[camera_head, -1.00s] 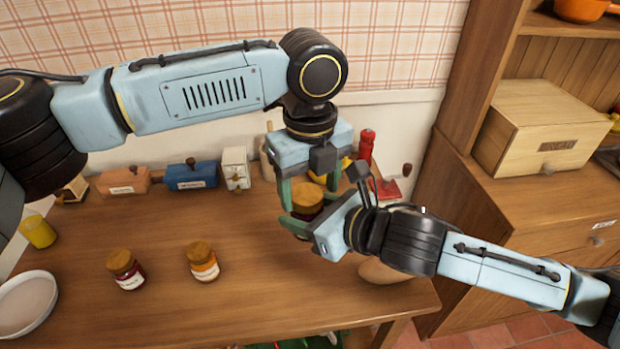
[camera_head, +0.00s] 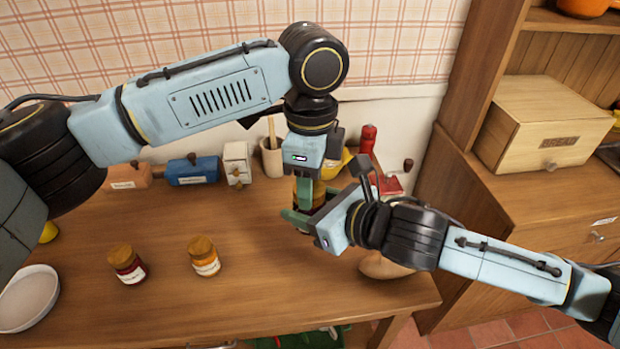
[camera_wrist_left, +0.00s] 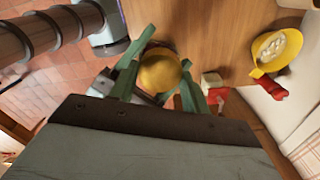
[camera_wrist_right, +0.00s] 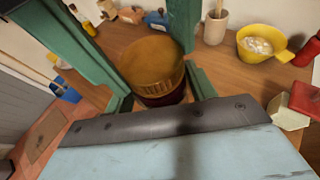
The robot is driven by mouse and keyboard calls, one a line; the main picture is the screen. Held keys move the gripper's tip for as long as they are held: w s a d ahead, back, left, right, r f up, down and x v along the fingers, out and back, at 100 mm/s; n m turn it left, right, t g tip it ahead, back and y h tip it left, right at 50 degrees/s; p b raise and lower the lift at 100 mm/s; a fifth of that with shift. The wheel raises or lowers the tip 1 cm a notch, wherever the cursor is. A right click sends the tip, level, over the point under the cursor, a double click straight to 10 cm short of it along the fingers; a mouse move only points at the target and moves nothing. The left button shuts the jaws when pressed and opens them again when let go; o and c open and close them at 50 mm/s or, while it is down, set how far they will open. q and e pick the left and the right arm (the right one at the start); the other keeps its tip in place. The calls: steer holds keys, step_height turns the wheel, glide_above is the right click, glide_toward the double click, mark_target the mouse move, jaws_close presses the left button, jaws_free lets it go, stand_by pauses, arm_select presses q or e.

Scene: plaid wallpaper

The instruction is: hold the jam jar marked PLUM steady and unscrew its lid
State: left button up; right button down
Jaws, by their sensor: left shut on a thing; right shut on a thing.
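A jam jar with a brown-gold lid (camera_wrist_right: 152,65) and a dark red body (camera_wrist_right: 165,98) stands between my two grippers; its label is hidden, so I cannot read a name. My left gripper (camera_head: 311,190) comes down from above and is shut on the lid, which also shows between its green fingers in the left wrist view (camera_wrist_left: 160,73). My right gripper (camera_head: 308,217) reaches in from the right and is shut around the jar's body below the lid. The lid still sits on the jar.
A red jar (camera_head: 128,266) and an orange jar (camera_head: 204,258) stand left on the table, near a white bowl (camera_head: 28,298). The table's middle front is clear.

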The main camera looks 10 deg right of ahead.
arm_select(q)
steer(key=n, duration=0.4)
steer(key=shift+w+d+r, duration=0.1)
steer(key=shift+d, duration=0.15)
steer(key=n, duration=0.3)
steer(key=shift+w+a+n, duration=0.1)
steer(key=shift+n, duration=0.2)
steer(key=o, duration=1.1)
steer(key=shift+a, duration=0.1)
